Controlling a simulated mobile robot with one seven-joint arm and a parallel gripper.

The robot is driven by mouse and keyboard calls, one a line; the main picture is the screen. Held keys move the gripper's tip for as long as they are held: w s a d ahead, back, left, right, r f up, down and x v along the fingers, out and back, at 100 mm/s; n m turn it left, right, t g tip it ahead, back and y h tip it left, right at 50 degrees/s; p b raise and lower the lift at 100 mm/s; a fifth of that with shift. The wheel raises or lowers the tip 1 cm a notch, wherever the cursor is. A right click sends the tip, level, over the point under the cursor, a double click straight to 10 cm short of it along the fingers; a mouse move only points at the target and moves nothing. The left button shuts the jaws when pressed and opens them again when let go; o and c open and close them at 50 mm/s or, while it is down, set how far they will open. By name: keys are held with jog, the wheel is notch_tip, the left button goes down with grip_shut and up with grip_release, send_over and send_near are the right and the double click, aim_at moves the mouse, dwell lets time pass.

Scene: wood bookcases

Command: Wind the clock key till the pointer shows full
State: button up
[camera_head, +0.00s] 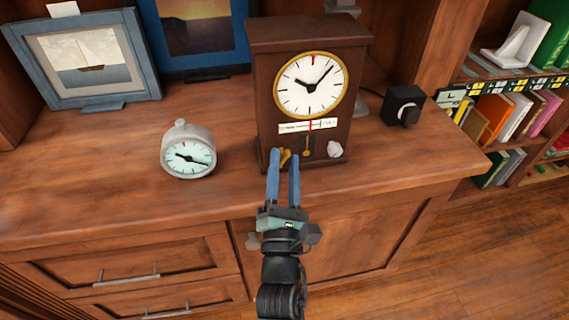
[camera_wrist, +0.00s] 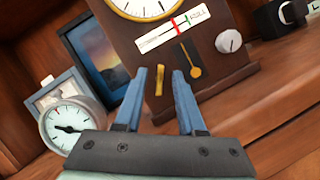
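The dark wooden clock (camera_head: 265,85) stands upright on the cabinet top, with a white dial. Under the dial is a white strip gauge (camera_head: 295,128), also in the wrist view (camera_wrist: 158,38), with FULL at its right end. A red pointer (camera_wrist: 177,28) stands right of the strip's middle, just left of a green mark (camera_wrist: 186,22). The brass key (camera_wrist: 159,81) is low on the clock's front, upright in the wrist view. My gripper (camera_wrist: 160,72) is open, its blue fingers either side of the key, with gaps showing. In the head view the fingers partly hide the key.
Right of the key are a brass-ended lever in a dark slot (camera_wrist: 194,72) and a pale knob (camera_wrist: 229,41). A round gauge (camera_head: 188,155) stands left, with framed pictures (camera_head: 85,65) behind. A black dial box (camera_head: 403,105) is at right. The front wood between is clear.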

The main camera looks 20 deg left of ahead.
jog(key=shift+w, duration=0.1)
grip_shut()
jog(key=shift+f+m+h+b, duration=0.15)
jog(key=shift+m+h+b, duration=0.25)
jog(key=shift+m+b, duration=0.65)
jog(key=shift+m+b, duration=0.35)
jog(key=shift+b, duration=0.65)
jog(key=shift+a+h+b, duration=0.1)
jog(key=shift+h+b, duration=0.25)
jog(key=shift+h, duration=0.05)
jog(key=shift+m+b, duration=0.6)
jog(key=shift+m, duration=0.2)
jog(key=shift+g+h, duration=0.3)
